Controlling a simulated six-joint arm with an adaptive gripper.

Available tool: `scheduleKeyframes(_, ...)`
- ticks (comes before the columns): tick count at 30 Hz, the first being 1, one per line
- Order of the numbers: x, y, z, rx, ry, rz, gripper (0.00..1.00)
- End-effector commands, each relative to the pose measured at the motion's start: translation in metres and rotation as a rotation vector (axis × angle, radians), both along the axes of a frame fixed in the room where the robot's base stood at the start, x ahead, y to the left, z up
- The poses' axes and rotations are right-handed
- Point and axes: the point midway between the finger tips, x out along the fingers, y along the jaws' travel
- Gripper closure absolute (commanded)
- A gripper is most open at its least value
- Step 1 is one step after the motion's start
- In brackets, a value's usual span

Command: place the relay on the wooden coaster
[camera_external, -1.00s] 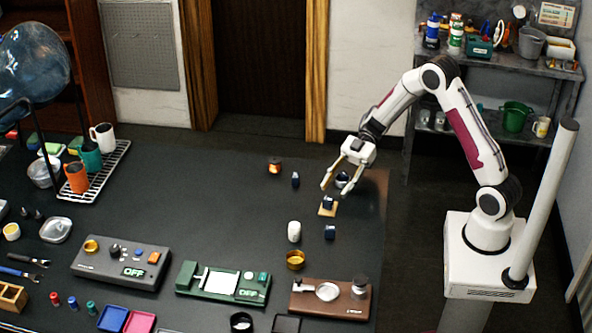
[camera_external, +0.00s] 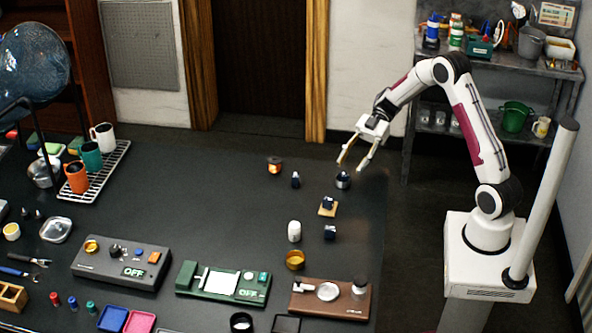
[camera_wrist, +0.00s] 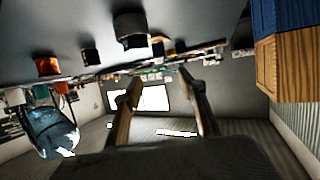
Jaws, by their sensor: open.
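The wooden coaster (camera_external: 321,212) lies near the right side of the dark table. My gripper (camera_external: 351,168) is open and empty, raised above and behind the coaster, apart from the relay. Its two spread fingers (camera_wrist: 160,82) show in the wrist view with nothing between them.
A dark cylindrical part (camera_external: 343,180) stands just behind the coaster, below my fingers. Another dark block (camera_external: 330,232), a white cylinder (camera_external: 294,231) and a brass ring (camera_external: 295,260) stand in front. A brown device (camera_external: 330,300) is farther forward. The table's middle is clear.

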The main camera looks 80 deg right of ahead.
Motion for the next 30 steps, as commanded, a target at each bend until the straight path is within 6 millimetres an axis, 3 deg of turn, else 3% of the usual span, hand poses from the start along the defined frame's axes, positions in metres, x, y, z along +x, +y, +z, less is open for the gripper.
scheduleKeyframes(12, 0.001, 0.0, 0.0, -0.002, -0.002, -0.001, 0.59)
scheduleKeyframes(17, 0.01, 0.002, 0.005, -0.026, -0.023, -0.027, 0.59)
scheduleKeyframes(23, 0.043, 0.005, 0.023, -0.116, -0.099, -0.125, 0.59)
scheduleKeyframes(30, 0.094, 0.005, 0.066, -0.262, -0.22, -0.327, 0.59)
